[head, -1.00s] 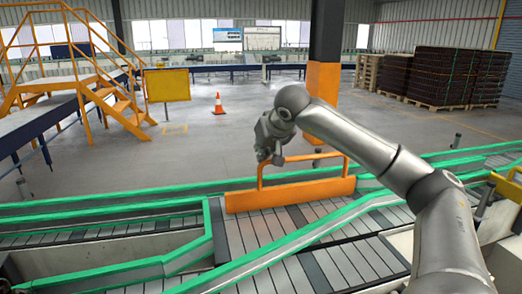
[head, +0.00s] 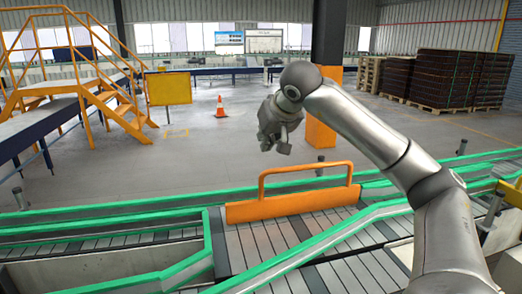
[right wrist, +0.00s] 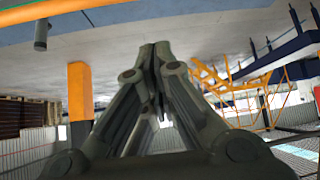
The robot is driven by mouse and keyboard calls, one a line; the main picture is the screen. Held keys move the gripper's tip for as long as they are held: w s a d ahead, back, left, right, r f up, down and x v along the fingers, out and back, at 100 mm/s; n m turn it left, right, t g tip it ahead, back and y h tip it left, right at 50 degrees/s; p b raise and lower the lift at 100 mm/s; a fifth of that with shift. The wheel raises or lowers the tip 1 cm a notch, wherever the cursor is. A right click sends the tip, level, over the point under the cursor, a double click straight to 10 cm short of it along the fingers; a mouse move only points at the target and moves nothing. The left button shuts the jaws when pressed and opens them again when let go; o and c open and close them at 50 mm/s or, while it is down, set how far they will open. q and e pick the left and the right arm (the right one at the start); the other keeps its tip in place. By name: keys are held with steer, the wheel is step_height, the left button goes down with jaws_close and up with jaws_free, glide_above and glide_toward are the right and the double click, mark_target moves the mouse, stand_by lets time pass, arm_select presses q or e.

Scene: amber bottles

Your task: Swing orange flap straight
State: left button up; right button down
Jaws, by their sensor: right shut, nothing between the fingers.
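The orange flap (head: 292,205) is a long low plate with a raised tubular handle (head: 306,168) on top. In the head view it lies across the slatted conveyor between green rails, its right end slightly farther back. My right gripper (head: 275,147) is above and behind the handle, apart from it. In the right wrist view the fingers (right wrist: 155,50) meet at their tips with nothing between them. My left gripper is not in view.
Green rails (head: 105,210) edge the conveyor. A yellow bracket (head: 510,190) stands at the right. An orange-wrapped pillar (head: 322,125), a traffic cone (head: 220,107) and crate stacks (head: 440,78) stand farther back. The floor behind the conveyor is mostly open.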

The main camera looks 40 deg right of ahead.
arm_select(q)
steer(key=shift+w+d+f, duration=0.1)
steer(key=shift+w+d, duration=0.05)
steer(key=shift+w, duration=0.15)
arm_select(e)
steer(key=shift+v, duration=1.1)
steer(key=shift+d+r, duration=0.1)
steer(key=shift+d, duration=0.1)
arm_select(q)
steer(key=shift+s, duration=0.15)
